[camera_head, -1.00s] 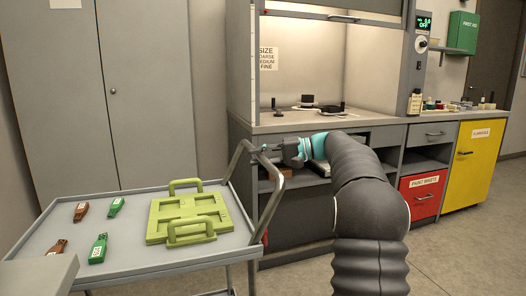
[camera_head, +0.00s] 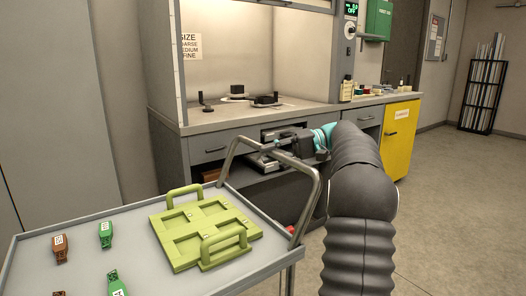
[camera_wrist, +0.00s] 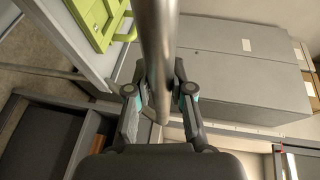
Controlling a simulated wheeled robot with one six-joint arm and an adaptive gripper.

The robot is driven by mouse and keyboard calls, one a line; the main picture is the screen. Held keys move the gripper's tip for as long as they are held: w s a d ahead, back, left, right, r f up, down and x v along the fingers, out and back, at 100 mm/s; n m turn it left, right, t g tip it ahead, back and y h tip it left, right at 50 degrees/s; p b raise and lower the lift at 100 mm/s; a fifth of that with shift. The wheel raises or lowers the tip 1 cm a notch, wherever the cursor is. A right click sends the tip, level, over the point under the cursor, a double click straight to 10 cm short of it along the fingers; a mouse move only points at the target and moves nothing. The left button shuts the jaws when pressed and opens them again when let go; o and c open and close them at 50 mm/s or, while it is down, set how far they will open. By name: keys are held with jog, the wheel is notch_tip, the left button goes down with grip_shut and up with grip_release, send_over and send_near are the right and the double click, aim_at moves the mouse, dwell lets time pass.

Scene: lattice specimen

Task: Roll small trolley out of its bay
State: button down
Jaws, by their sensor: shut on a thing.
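The small trolley (camera_head: 150,283) is a grey flat-topped cart at the lower left of the head view. Its bent metal push handle (camera_head: 312,195) rises at the right end. My gripper (camera_head: 290,146) reaches the upper part of the handle. In the wrist view my gripper (camera_wrist: 160,98) is shut on the handle tube (camera_wrist: 157,45), which runs between the fingers. The trolley's wheels are out of view. On the top lies a green tray (camera_head: 195,232) with two raised handles, also at the upper left of the wrist view (camera_wrist: 97,20).
Brown tags (camera_head: 60,248) and green tags (camera_head: 106,234) lie on the trolley's left part. A fume hood bench (camera_head: 215,120) with drawers stands behind. A yellow cabinet (camera_head: 401,140) is to its right. Open floor (camera_head: 455,215) spreads at the right.

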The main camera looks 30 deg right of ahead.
jog(key=shift+w+d, duration=0.15)
jog(key=shift+d, duration=0.3)
jog(key=c, duration=1)
grip_release()
jog(key=shift+d, duration=0.1)
jog(key=shift+d, duration=0.1)
